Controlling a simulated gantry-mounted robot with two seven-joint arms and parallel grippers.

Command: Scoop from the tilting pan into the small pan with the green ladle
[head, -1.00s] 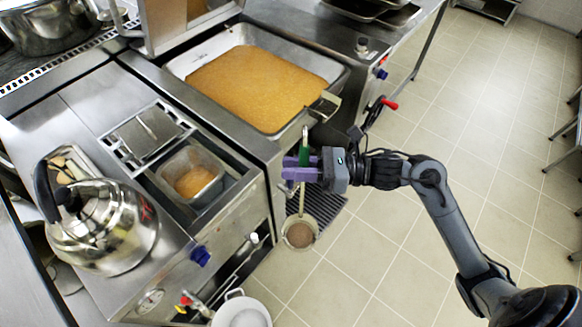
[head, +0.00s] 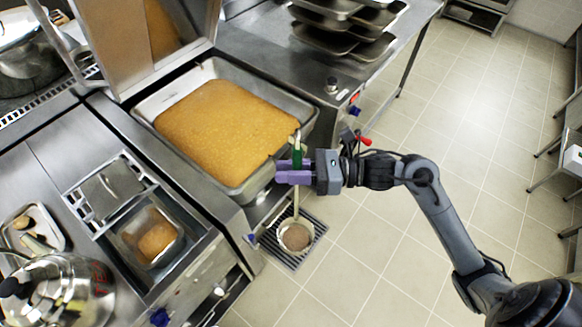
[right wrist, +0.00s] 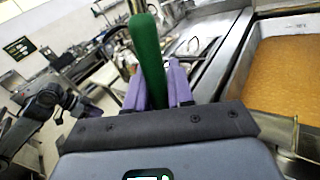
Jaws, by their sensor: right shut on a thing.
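The tilting pan (head: 140,110) is a wide steel basin with an orange-brown filling, at upper left in the head view; its rim (right wrist: 236,85) shows at right in the right wrist view. My right gripper (head: 292,172), with purple fingers, is shut on the green ladle's handle (head: 298,155), just off the pan's front right corner. The ladle hangs upright, its bowl (head: 296,238) above a floor grate; I cannot tell whether it holds anything. The small pan (head: 128,252), a square steel pan with some orange filling, sits in the counter at lower left. My left gripper (right wrist: 88,108) shows small in the right wrist view, its fingers unclear.
A steel kettle (head: 62,292) stands at lower left beside the small pan. The raised lid (head: 120,45) is behind the tilting pan. Stacked trays (head: 335,30) lie on the back counter. Tiled floor at right is open.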

